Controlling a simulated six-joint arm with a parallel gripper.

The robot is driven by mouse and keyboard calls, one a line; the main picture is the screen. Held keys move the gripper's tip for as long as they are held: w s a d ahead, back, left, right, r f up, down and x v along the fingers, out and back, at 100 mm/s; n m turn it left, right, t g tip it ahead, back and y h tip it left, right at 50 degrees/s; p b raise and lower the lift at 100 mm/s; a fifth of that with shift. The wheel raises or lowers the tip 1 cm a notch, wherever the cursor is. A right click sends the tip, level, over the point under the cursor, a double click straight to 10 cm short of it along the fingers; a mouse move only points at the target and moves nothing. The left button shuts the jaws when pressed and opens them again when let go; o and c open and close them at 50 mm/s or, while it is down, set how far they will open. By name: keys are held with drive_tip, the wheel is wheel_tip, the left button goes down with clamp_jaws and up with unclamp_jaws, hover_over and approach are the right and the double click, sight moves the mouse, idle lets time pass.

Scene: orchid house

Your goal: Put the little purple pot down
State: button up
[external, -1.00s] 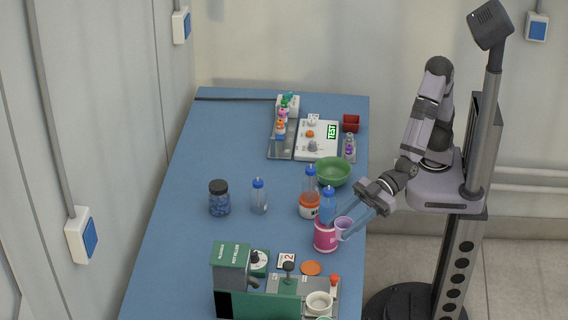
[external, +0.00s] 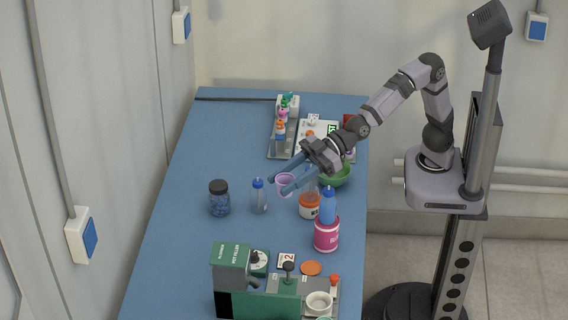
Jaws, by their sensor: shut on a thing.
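The little purple pot (external: 285,184) is a small light-purple cup, held between the fingers of my gripper (external: 283,182).
Around the pot stand a clear bottle with a blue cap (external: 259,196), a dark-lidded jar (external: 219,198), an orange-and-white tub (external: 309,206), a green bowl (external: 336,175) and a pink container (external: 327,234) holding a blue bottle. The table (external: 215,140) is bare at the far left.

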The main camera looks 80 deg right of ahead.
drive_tip(key=w+d+f+m+t+h, duration=0.1)
drive_tip(key=w+d+f+m+h, duration=0.1)
drive_tip(key=w+d, duration=1.1)
drive_tip(key=w+d+f+m+t+h, duration=0.1)
drive_tip(key=w+d+f+m+h, duration=0.1)
drive_tip(key=w+d, duration=1.1)
drive_tip(key=shift+s+d+f, duration=0.4)
drive_tip(key=shift+s+f, duration=0.15)
drive_tip(key=shift+f, duration=2.95)
drive_tip(key=shift+s+d+f, duration=0.45)
drive_tip(key=shift+s+f, duration=0.15)
drive_tip(key=shift+f, duration=2.95)
drive_tip(key=shift+s+d+f, duration=0.4)
drive_tip(key=shift+s+f, duration=0.15)
drive_tip(key=shift+f, duration=2.95)
drive_tip(key=shift+f, duration=0.1)
